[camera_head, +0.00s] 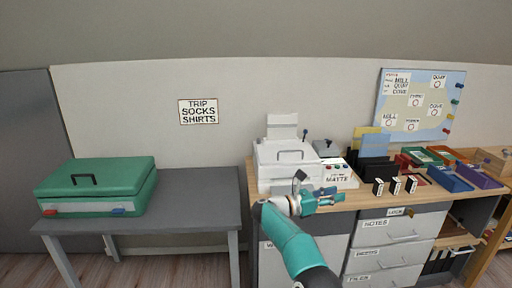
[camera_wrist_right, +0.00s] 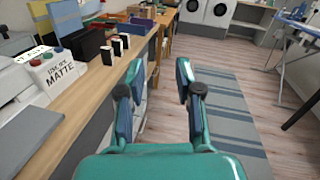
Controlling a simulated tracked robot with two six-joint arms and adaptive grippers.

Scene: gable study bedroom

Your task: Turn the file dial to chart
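I cannot make out a dial marked file or chart in either view. A small dark knob (camera_head: 411,212) sits beside a LOCK label (camera_head: 396,211) at the top of the drawer unit (camera_head: 392,250); I cannot tell if it is the dial. My right gripper (camera_head: 325,197) is in front of the desk edge, left of the drawers. In the right wrist view the right gripper (camera_wrist_right: 158,84) is open, with nothing between its fingers. My left gripper is not in view.
A white printer (camera_head: 285,163) and a white box with buttons, marked MATTE (camera_head: 341,179), stand on the desk. Several small black-and-white blocks (camera_head: 395,185) and trays (camera_head: 478,177) stand further right. A green case (camera_head: 97,185) lies on the grey table (camera_head: 195,205).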

